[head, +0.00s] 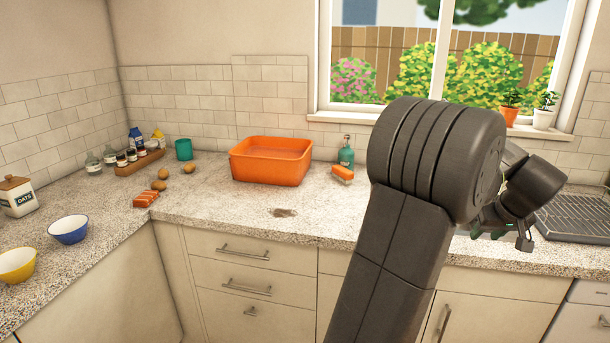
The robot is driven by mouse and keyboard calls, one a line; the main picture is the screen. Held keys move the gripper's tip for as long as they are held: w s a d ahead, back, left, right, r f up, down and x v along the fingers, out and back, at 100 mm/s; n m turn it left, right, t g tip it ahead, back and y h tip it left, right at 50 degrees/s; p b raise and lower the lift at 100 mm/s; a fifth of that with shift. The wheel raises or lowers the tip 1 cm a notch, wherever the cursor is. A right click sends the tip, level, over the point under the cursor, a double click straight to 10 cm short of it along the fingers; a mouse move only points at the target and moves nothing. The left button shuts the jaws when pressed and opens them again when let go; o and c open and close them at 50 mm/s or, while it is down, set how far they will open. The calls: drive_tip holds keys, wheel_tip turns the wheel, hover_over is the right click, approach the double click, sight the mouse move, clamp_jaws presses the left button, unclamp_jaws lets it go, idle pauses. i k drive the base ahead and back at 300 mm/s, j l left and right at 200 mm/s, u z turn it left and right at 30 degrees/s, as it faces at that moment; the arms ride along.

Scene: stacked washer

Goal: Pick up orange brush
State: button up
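A small orange block with a pale lower part (342,174) lies on the counter, just right of the orange tub and in front of the green bottle. It looks like the orange brush, but it is too small to tell a brush from a sponge. My gripper (502,235) is at the right, over the counter's front edge, well to the right of this block and apart from it. My arm hides part of the gripper, and its finger opening does not show clearly.
An orange tub (270,163) and a green bottle (346,153) stand near the back wall. Left are a teal cup (184,149), a jar tray (139,161), and bowls (69,229). A drying rack (578,220) is right. The counter before the tub is mostly clear.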

sight(342, 174)
drive_tip(key=i+l+u, duration=0.1)
drive_tip(key=u, duration=0.3)
drive_tip(key=i+l+u, duration=0.2)
drive_tip(key=u, duration=0.25)
drive_tip(key=i+l+u, duration=0.15)
drive_tip(key=u, duration=0.25)
drive_tip(key=i+l, duration=0.15)
drive_tip(key=l, duration=0.2)
drive_tip(key=i+l, duration=0.15)
drive_tip(key=l, duration=0.25)
drive_tip(key=i+l, duration=0.15)
drive_tip(key=l, duration=0.2)
